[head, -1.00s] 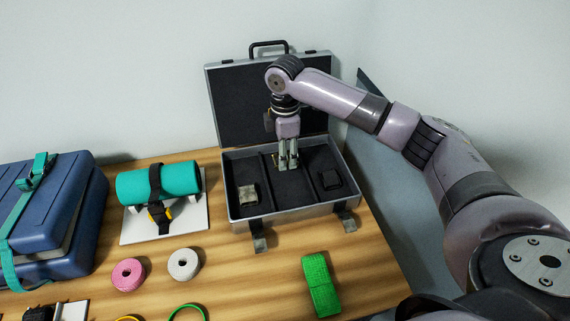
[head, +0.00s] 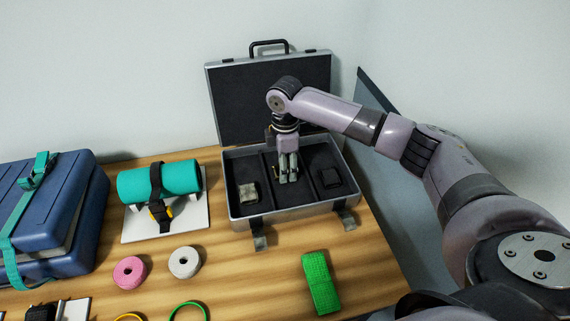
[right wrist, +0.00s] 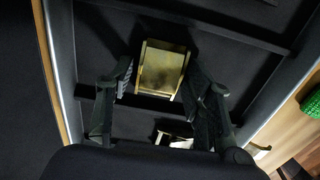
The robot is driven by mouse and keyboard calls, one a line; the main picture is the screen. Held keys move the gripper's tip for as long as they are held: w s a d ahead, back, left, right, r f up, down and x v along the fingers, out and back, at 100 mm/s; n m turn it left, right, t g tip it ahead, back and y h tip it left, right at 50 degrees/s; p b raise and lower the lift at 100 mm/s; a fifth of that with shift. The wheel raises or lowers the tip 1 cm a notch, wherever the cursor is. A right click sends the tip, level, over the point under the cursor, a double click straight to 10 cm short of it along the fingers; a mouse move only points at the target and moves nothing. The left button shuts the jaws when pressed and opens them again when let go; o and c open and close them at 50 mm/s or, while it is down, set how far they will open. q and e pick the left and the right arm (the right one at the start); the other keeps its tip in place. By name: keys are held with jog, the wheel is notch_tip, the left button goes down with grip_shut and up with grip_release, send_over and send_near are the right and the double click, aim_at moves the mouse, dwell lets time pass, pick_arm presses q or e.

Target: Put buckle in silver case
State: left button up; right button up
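The silver case (head: 290,212) stands open at the back of the table, its dark inside split into three compartments. My right gripper (head: 288,178) points down into the middle compartment. In the head view the fingers mostly hide this buckle. I cannot tell whether it touches the case floor. My left gripper is not in view.
Raised dividers flank my gripper. A green strap roll (head: 320,283), pink roll (head: 129,272), white roll (head: 184,262) and teal roll (head: 135,184) are outside.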

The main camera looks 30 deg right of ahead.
jog(key=shift+o, duration=0.6)
jog(key=shift+r, duration=0.1)
jog(key=shift+r, duration=0.35)
notch_tip(320, 180, up, 12)
jog(key=b, duration=0.1)
jog(key=shift+f+b, duration=0.25)
jog(key=shift+b, duration=0.1)
